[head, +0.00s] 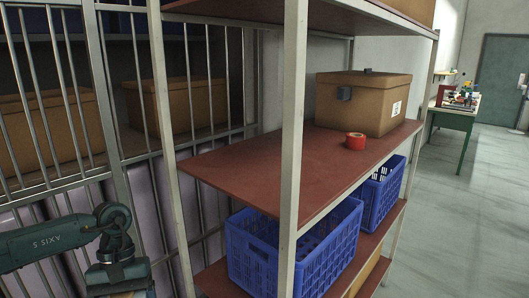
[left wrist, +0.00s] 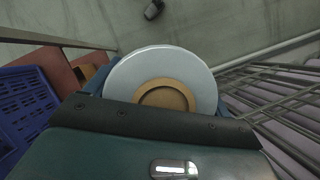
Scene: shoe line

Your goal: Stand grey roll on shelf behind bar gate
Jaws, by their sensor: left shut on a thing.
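The grey roll (left wrist: 128,80) shows in the left wrist view as a pale grey disc with a tan cardboard core. My left gripper (left wrist: 160,112) is shut on it, its fingertips mostly hidden by the wrist and the roll. In the head view my left gripper (head: 118,278) is at the lower left, in front of the bars, its lower end cut off by the frame. The bar gate (head: 108,92) has upright metal bars. Behind it, a shelf (head: 134,143) bears cardboard boxes. My right gripper is in neither view.
An open rack (head: 290,130) stands right of the gate. Its brown shelf (head: 240,168) bears a box (head: 362,100) and a red tape roll (head: 355,141); the front part is bare. Blue crates (head: 265,262) sit below. Clear floor (head: 460,220) lies right.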

